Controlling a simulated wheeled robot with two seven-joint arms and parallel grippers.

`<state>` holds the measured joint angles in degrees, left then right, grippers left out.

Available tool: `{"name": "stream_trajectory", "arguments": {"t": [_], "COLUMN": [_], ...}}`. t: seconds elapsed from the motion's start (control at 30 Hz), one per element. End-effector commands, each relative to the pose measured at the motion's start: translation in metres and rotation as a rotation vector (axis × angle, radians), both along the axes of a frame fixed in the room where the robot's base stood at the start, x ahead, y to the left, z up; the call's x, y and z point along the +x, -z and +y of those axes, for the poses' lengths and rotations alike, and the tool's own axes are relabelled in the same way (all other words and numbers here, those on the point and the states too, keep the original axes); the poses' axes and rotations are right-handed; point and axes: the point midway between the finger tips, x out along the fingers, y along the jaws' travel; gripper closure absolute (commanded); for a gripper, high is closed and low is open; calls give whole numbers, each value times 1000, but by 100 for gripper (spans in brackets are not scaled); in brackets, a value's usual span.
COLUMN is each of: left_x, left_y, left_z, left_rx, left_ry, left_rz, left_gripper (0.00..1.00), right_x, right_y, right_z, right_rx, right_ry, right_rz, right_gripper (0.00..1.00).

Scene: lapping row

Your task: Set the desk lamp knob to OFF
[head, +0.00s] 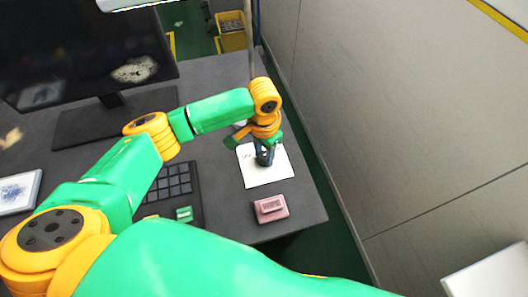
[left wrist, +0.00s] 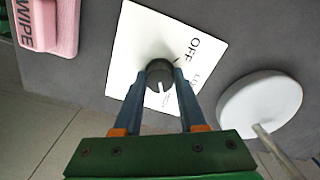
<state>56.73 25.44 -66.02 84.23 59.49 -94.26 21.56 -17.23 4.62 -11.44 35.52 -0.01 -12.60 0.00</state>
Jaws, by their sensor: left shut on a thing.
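The lamp's white dial plate (head: 281,173) lies flat on the grey desk. My left gripper (head: 264,157) points down over it and hides the knob in the head view. In the left wrist view the dark round knob (left wrist: 159,74) sits between the fingertips of my left gripper (left wrist: 161,72), which is shut on it. The knob's white pointer faces the gripper's palm, away from the printed OFF at the upper right of the plate (left wrist: 134,42). Another label, partly readable as "LO", is at the plate's right. My right gripper is not in view.
The lamp's round white base (left wrist: 262,104) is close beside the plate. A pink WIPE block (head: 270,208) lies near the desk's front edge. A dark keypad (head: 172,182) and monitor (head: 80,45) are to the left. A grey wall (head: 400,110) rises at right.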

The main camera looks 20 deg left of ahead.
Motion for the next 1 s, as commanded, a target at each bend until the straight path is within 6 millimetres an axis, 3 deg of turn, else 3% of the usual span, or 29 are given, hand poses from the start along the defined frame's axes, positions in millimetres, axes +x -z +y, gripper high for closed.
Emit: {"name": "stream_trajectory", "arguments": {"t": [0.17, 0.37, 0.7, 1.0], "left_x": [0, -1, -1, -1], "left_y": [-2, -6, -8, -6], "left_z": [0, 0, -1, 0], "left_rx": [0, 0, -1, 1], "left_ry": [-21, -112, -412, -698], "left_rz": [1, 4, 5, 4], "left_gripper": [100, 100, 100, 100], "right_x": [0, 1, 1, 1], "right_y": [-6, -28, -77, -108], "right_z": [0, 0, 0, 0], "right_rx": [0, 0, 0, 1], "right_ry": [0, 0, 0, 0], "right_rz": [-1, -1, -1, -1], "right_gripper": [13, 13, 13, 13]}}
